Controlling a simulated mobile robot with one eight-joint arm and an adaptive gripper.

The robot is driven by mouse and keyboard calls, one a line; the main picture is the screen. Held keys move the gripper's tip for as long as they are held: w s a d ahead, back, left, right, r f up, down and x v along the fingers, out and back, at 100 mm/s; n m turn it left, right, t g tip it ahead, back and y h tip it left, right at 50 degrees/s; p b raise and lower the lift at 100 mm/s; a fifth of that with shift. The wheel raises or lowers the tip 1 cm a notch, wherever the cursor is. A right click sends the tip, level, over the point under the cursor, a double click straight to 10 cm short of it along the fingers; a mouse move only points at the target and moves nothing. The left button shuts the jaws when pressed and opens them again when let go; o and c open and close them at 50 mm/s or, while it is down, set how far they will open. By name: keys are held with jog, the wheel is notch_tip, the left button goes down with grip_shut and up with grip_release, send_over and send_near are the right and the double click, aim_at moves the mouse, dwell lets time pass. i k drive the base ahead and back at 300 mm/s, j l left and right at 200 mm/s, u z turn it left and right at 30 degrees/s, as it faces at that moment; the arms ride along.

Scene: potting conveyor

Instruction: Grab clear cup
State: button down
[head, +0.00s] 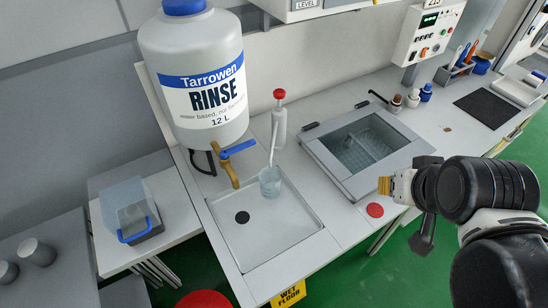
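A clear cup (269,183) stands in the shallow white drain tray (285,228), just to the right of the brass tap. A thin white stick or tube rises from the cup's mouth, but I cannot tell whether it is inside the cup or behind it. My gripper (390,186) is at the right, well apart from the cup, and points left. A yellowish pad shows at its tip. The arm's black links hide part of it, and I cannot tell whether its fingers are open or shut.
A large Tarrowen Rinse tank (197,85) with a blue-handled tap (228,163) overhangs the tray. A red-capped bottle (279,122) stands behind the cup. A lidded basin (365,145) lies between cup and gripper. A red disc (375,210) marks the counter's front.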

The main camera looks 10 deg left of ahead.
aim_at(271, 193)
jog(key=k+j+z, duration=0.5)
jog(key=k+j, duration=0.4)
jog(key=k, duration=0.2)
